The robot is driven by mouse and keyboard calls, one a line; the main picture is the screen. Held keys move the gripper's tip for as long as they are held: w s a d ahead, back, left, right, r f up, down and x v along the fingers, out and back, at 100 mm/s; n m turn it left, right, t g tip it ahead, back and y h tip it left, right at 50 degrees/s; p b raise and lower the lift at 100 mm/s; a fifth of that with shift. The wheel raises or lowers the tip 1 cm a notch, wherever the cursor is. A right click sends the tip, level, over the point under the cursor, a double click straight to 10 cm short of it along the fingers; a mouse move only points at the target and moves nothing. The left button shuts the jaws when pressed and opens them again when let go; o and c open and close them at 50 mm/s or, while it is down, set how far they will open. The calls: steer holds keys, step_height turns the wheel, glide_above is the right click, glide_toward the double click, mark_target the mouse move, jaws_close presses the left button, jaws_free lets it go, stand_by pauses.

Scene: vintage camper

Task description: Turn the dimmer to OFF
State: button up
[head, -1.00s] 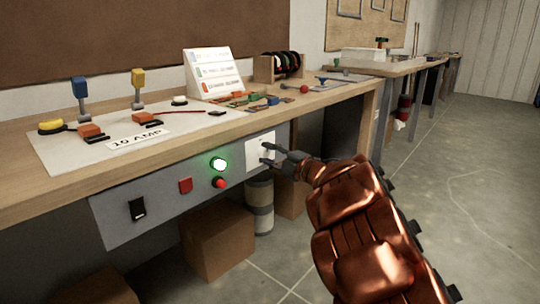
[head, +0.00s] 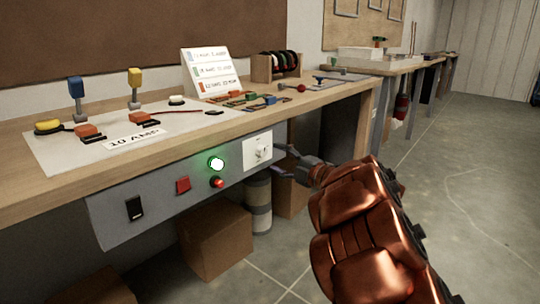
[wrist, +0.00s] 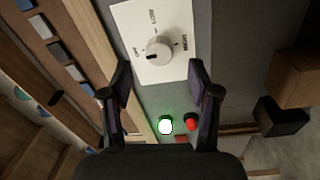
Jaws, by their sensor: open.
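The dimmer is a round white knob (wrist: 159,52) on a white plate (head: 250,158) at the right end of the grey panel under the bench. In the wrist view a dark mark sits on the knob's left side, facing a short label at the plate's left; the small rotated lettering is too blurred to read surely. My gripper (head: 277,159) is open and empty, just right of the plate in the head view. In the wrist view its two fingers (wrist: 158,70) stand apart on either side below the knob, with nothing between them, and appear clear of it.
A lit green lamp (head: 216,163), a red button (head: 217,182), a red square (head: 183,185) and a black rocker switch (head: 135,208) share the panel (head: 165,207). Cardboard boxes (head: 214,240) and a cylindrical can (head: 258,205) stand below. Floor to the right is open.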

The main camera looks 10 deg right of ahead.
steer(key=v, duration=0.7)
steer(key=shift+s+d, duration=0.1)
steer(key=shift+s, duration=0.05)
